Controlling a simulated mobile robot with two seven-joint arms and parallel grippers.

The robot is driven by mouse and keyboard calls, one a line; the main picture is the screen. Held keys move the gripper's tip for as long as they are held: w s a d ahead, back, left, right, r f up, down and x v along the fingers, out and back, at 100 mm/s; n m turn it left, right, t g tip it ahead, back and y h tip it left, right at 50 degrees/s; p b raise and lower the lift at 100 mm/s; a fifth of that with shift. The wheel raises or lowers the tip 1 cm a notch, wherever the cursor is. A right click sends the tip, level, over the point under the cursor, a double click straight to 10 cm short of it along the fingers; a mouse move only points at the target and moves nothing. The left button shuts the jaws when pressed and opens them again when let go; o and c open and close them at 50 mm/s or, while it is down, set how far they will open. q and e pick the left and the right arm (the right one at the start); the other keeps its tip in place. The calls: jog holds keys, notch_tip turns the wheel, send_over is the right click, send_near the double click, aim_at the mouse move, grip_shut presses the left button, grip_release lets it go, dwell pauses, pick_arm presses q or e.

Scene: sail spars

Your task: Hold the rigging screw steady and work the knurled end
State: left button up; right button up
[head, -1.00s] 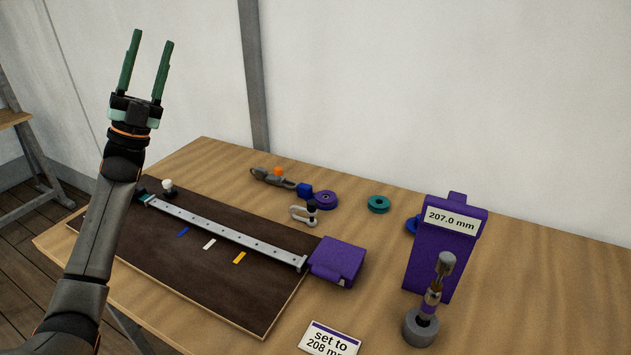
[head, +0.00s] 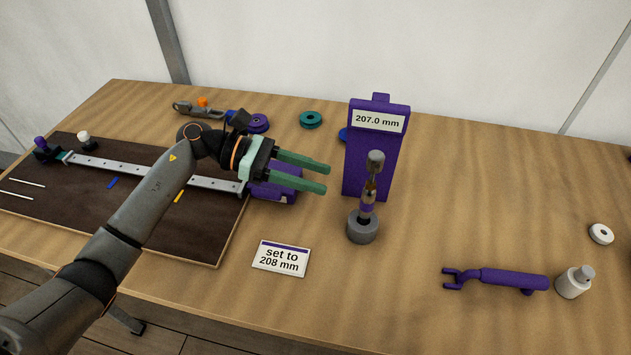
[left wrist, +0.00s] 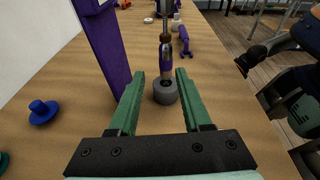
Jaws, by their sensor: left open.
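The rigging screw (head: 369,190) stands upright in a round grey base (head: 362,229), with a knurled grey end on top and a purple band lower down. It also shows in the left wrist view (left wrist: 165,52), ahead of and between the two fingers. My left gripper (head: 326,180) is open and empty, its green fingers pointing at the screw from the left, a short gap away. The purple display stand (head: 359,174) behind the screw reads 207.0 mm. A card (head: 281,258) on the table reads "set to 208 mm". My right gripper is not identifiable in these views.
A dark board (head: 205,233) with a metal rail lies at left, partly under my left arm. A teal ring (head: 311,120) is at the back.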

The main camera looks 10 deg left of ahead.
aim_at(365, 212)
pick_arm(q)
jog(key=shift+m+g+y, duration=0.3)
jog(key=shift+m+y, duration=0.1)
jog(key=shift+m, duration=0.1)
jog(key=x, duration=0.3)
jog(key=f+x, duration=0.1)
jog(key=x, duration=0.5)
jog(key=shift+s+a+f, duration=0.15)
jog(key=shift+s+f, duration=0.05)
jog(key=shift+s, duration=0.1)
grip_shut()
jog(key=shift+f, duration=0.15)
dwell(1.8)
jog(key=shift+o, duration=0.7)
grip_release()
grip_shut()
dwell(0.4)
